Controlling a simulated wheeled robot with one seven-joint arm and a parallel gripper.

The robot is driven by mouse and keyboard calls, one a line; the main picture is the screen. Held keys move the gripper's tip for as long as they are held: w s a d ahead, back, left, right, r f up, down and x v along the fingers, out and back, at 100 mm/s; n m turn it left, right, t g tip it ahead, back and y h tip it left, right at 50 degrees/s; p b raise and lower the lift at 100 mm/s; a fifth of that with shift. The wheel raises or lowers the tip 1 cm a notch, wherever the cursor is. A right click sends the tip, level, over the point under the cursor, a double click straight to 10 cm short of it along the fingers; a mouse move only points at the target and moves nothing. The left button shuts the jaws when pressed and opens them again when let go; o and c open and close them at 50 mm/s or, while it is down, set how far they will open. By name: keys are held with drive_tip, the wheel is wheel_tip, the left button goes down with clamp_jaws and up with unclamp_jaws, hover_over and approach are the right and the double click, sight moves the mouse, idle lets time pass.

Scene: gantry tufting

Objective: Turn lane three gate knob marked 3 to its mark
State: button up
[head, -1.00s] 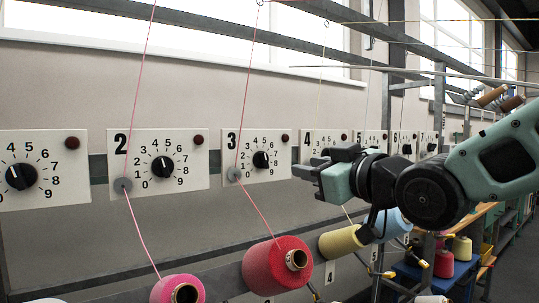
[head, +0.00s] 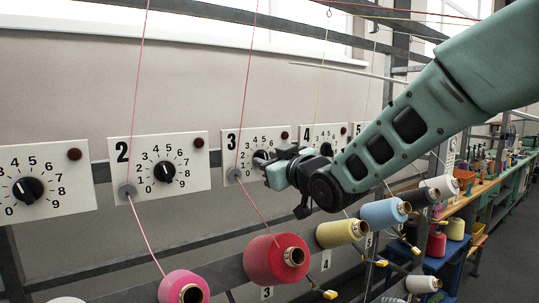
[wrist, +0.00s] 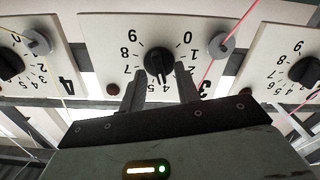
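The lane 3 panel (head: 230,178) is a white plate with a black dial scale and a large 3. Its black knob (wrist: 158,62) shows at the middle of the wrist view, where the panel appears upside down. In the head view the knob is mostly hidden behind my gripper (head: 272,165). In the wrist view my gripper (wrist: 159,72) is open, with one finger on each side of the knob's lower part. I cannot tell whether the fingers touch it. The knob's exact pointer reading and any target mark are not clear.
The lane 2 panel (head: 200,178) stands left and the lane 4 panel (head: 309,133) right. A pink thread (head: 246,85) runs down through a grey disc (head: 234,174) beside the knob. A red cone (head: 262,262) and a yellow cone (head: 335,234) sit below.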

clamp_jaws()
drive_tip(key=shift+f+b, duration=0.15)
drive_tip(key=shift+b, duration=0.3)
drive_tip(key=n+b, duration=1.1)
drive_tip(key=b, duration=0.7)
drive_tip(key=shift+a+f+n+b, duration=0.1)
drive_tip(key=shift+f+n+b, duration=0.05)
drive_tip(key=shift+n+b, duration=0.15)
